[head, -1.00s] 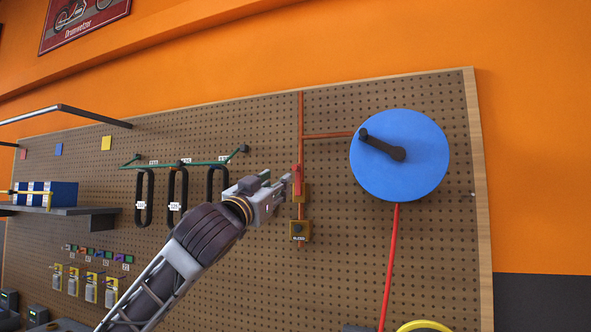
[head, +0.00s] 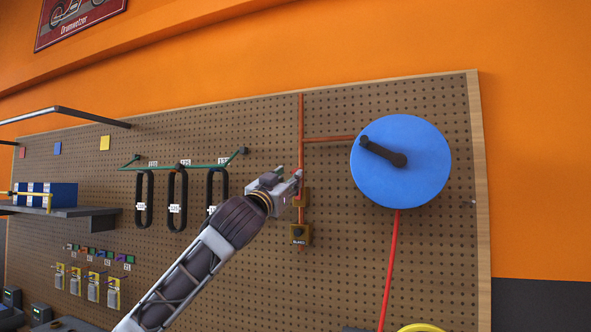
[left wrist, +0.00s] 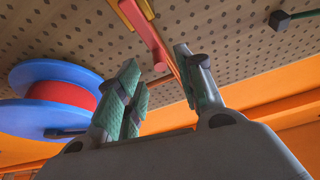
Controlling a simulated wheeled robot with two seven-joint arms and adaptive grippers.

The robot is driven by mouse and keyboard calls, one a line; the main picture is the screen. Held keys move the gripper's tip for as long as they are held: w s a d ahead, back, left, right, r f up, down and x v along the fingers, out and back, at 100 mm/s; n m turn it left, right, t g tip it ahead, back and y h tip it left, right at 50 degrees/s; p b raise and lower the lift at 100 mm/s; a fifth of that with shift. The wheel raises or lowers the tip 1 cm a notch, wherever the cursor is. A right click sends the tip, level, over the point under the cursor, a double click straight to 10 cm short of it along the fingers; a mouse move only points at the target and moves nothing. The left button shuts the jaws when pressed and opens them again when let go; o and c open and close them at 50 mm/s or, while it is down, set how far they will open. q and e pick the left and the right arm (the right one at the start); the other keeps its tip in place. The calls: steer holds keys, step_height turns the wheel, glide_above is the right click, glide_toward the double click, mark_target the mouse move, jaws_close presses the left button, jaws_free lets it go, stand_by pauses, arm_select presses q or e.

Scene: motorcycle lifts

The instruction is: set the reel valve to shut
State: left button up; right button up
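The reel valve is a yellow body (head: 302,197) on the thin red pipe left of the blue hose reel (head: 427,165). Its red lever (left wrist: 147,32) shows clearly in the left wrist view and is partly hidden by my gripper in the head view. My left gripper (head: 295,180) is at the valve. In the left wrist view its two fingers (left wrist: 163,75) stand apart, with the lever's end appearing in the gap between them. I cannot tell whether they touch it. My right gripper is not in view.
A second yellow fitting with a black knob and label (head: 299,234) sits just below the valve. Black hanging loops (head: 178,200) on a green pipe are to the left. A shelf with blue boxes (head: 62,194) juts out at far left.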

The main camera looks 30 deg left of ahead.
arm_select(q)
steer(key=p+x, duration=0.2)
steer(key=x, duration=0.3)
steer(key=shift+s+r, duration=0.1)
steer(key=shift+w+r, duration=0.1)
steer(key=shift+w, duration=0.45)
jaws_close()
